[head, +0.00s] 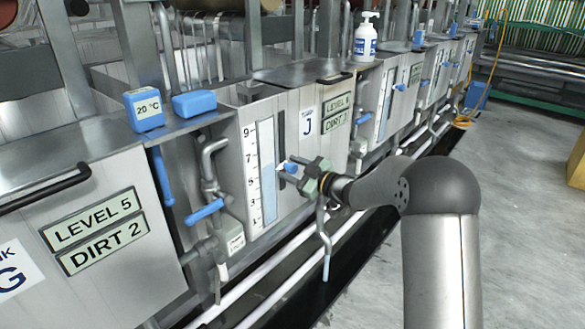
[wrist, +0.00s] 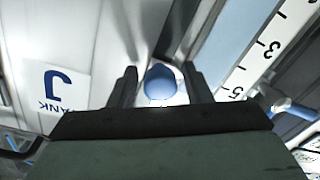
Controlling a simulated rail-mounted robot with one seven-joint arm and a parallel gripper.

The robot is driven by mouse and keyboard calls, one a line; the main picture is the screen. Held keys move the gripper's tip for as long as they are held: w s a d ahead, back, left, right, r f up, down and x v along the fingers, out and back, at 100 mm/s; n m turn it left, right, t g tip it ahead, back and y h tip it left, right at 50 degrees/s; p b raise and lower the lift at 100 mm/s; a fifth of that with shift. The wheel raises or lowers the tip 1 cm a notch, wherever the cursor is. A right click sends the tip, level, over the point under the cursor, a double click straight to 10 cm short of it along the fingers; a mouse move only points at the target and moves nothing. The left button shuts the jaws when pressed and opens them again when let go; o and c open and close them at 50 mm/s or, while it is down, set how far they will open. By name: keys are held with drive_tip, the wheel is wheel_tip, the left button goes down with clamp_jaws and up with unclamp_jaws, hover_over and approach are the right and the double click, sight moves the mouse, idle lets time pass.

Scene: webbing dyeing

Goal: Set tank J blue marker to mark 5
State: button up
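Tank J (head: 318,105) has a gauge (head: 267,165) with a numbered scale and a dark vertical slot to its right. The blue marker (head: 290,168) is a round knob at that slot, near the height of mark 5 or a little above; I cannot tell exactly. In the wrist view the blue marker (wrist: 160,80) sits between the two dark fingers of my gripper (wrist: 161,92), with a narrow gap on each side. My gripper (head: 294,171) is open around the knob. In the wrist view, marks 5 and 3 show to the right.
Tank G (head: 95,225) stands at the left, with blue-handled valves (head: 204,211) and pipes between the tanks. A white pump bottle (head: 366,37) stands farther along. More tanks continue to the right.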

drive_tip(key=shift+d, duration=0.1)
drive_tip(key=p+v, duration=0.2)
drive_tip(key=v, duration=1.5)
drive_tip(key=shift+s, duration=0.2)
drive_tip(key=shift+d+r, duration=0.1)
drive_tip(key=s+d+r+m+t+h+p, duration=0.1)
drive_tip(key=s+d+r+m+h+p, duration=0.1)
drive_tip(key=d+r+m+h+p, duration=0.35)
drive_tip(key=s+d+r+m+t+h+p, duration=0.1)
drive_tip(key=s+d+r+m+h+p, duration=0.1)
drive_tip(key=r+m+h+p, duration=0.4)
drive_tip(key=s+a+r+m+g+h+p, duration=0.1)
drive_tip(key=s+g+p, duration=0.4)
drive_tip(key=s, duration=1)
drive_tip(key=s+a+r+m+g+h+p, duration=0.1)
drive_tip(key=s+r+m+g+h+p, duration=0.1)
drive_tip(key=s, duration=1.4)
wheel_tip(320, 180, up, 3)
drive_tip(key=m+g+p, duration=0.1)
drive_tip(key=g+p, duration=0.2)
drive_tip(key=g, duration=0.1)
drive_tip(key=shift+a+f+m+g, duration=0.2)
drive_tip(key=shift+a+m+g, duration=0.1)
drive_tip(key=shift+a+m, duration=0.05)
